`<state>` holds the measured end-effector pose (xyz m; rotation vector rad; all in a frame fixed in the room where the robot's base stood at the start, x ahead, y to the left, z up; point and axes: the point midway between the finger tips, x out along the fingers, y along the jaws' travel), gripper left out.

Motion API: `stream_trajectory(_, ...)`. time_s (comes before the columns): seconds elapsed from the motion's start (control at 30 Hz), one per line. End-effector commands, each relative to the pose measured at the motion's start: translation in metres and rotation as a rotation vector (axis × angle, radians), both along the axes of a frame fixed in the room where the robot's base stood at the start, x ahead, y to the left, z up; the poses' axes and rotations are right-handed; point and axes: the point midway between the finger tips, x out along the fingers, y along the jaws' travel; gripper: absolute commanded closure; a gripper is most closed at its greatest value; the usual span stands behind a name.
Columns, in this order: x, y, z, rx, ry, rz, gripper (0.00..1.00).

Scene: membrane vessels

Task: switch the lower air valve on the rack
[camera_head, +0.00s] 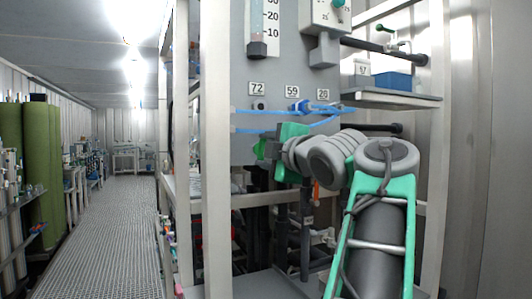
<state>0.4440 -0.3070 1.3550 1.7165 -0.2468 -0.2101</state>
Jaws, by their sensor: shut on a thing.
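A blue air valve (295,106) sits on the grey panel (245,60) of the rack, under the label 59. Blue tubes (250,130) run across the panel, and the lower one passes behind my gripper. My gripper (261,149), at the end of my grey and green arm, is at the lower part of the panel, below and left of the blue valve. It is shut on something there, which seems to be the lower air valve. The wrist and green gripper body hide the held part, so its handle position cannot be told.
White rack posts (215,200) stand left and right of the panel. A grey shelf (395,99) with a blue box (393,81) is at right, below a green-handled valve (393,36). Dark pipes (304,225) stand below. A grated walkway (125,235) lies clear at left.

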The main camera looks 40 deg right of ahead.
Motion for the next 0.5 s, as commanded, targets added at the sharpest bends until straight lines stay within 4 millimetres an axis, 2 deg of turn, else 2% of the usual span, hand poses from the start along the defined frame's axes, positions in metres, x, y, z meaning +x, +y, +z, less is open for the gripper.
stream_trajectory(0.2,0.0,-0.0005,-0.0004,0.0,0.001,-0.001,0.93)
stream_trajectory(0.23,0.0,-0.0005,-0.0004,0.0,0.001,-0.001,0.51)
stream_trajectory(0.5,-0.0001,-0.0002,-0.0001,0.0,0.0,-0.001,0.31)
